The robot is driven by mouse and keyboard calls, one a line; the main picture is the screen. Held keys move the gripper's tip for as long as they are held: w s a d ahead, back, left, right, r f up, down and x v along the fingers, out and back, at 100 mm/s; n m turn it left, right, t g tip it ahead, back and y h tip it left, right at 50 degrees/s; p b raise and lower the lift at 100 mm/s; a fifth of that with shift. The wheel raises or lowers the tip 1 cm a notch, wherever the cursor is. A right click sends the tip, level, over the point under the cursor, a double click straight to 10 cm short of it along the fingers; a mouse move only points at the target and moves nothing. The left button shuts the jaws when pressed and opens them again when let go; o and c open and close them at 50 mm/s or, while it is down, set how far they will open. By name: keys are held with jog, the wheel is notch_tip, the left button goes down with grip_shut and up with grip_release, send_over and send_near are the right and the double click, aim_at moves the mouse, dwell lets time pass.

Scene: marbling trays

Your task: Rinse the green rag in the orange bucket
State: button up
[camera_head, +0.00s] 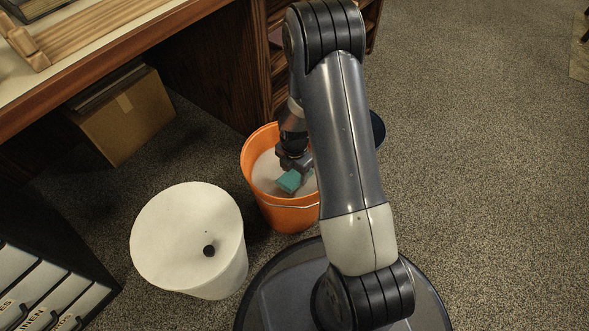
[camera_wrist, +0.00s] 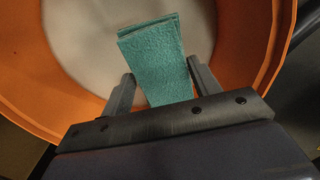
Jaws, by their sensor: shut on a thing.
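The orange bucket (camera_head: 291,216) stands on the carpet with its wire handle down at the front. Its inside shows a pale grey-white surface, and its orange wall (camera_wrist: 40,100) rings the wrist view. The green rag (camera_wrist: 157,57), teal and folded flat, is between the fingers of my gripper (camera_wrist: 157,88). In the head view the rag (camera_head: 289,181) hangs within the bucket's mouth, below my gripper (camera_head: 293,166). My gripper is shut on the rag and points down into the bucket. I cannot tell whether the rag touches the pale surface. My arm hides the bucket's right side.
A white round bin (camera_head: 187,225) with a dark spot on top stands left of the bucket. A wooden desk (camera_head: 75,75) is behind, with a cardboard box (camera_head: 128,115) under it. The carpet on the right is clear.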

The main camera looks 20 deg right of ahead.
jog(key=shift+f+b, duration=2.35)
jog(key=shift+f, duration=1.15)
jog(key=shift+o, duration=0.8)
jog(key=shift+c, duration=0.5)
